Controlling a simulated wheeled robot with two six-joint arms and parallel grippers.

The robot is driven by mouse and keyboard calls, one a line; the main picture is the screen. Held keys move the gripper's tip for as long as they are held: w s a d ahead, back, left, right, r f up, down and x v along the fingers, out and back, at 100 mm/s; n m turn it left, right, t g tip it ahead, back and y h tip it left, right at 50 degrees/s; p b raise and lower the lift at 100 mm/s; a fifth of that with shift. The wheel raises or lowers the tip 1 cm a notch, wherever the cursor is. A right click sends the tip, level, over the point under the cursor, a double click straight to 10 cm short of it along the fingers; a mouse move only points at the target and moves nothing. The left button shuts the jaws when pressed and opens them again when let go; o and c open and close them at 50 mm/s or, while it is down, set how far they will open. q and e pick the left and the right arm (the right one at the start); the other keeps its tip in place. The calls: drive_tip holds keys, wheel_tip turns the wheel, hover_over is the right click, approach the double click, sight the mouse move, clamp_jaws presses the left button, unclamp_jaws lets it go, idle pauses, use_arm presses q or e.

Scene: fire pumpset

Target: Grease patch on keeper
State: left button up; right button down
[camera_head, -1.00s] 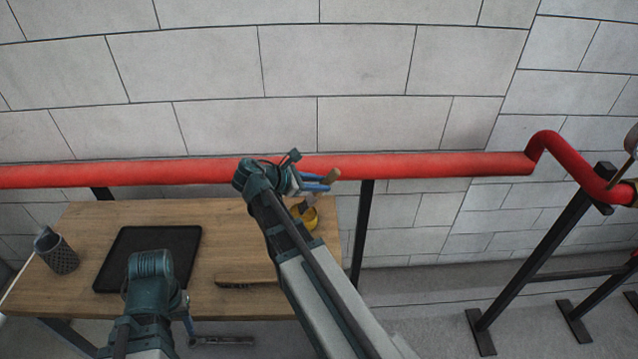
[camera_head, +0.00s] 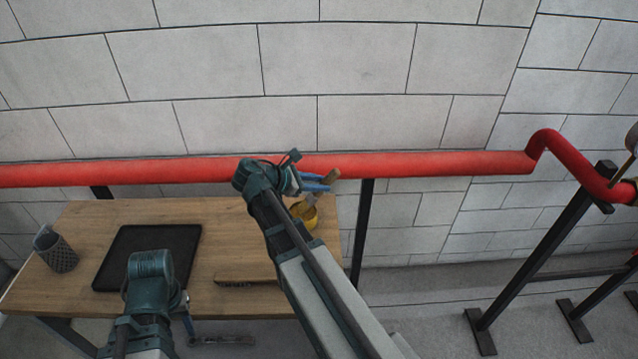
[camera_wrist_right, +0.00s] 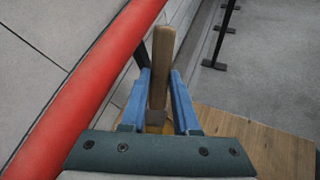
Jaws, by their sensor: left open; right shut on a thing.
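My right gripper (camera_head: 316,182) has blue fingers and is shut on a wooden-handled tool (camera_head: 329,175) above the table's right end. In the right wrist view the tool's wooden handle (camera_wrist_right: 161,65) stands up between the fingers, with a darker metal part (camera_wrist_right: 157,115) below. A yellow tin (camera_head: 308,221) stands on the table just below this gripper; a sliver of yellow shows between the fingers in the wrist view. I cannot tell whether the tool touches the tin. I cannot make out the keeper or any grease.
The wooden table (camera_head: 225,235) carries a black tray (camera_head: 148,257), a dark mesh cup (camera_head: 56,252) and a flat brown item (camera_head: 246,281) near the front edge. A red pipe (camera_head: 430,163) runs along the wall behind, on black supports (camera_head: 361,235).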

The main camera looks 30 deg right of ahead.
idle(0.6)
wheel_tip(320, 180, up, 7)
drive_tip(key=p, duration=0.7)
drive_tip(key=shift+s, duration=0.15)
idle(1.2)
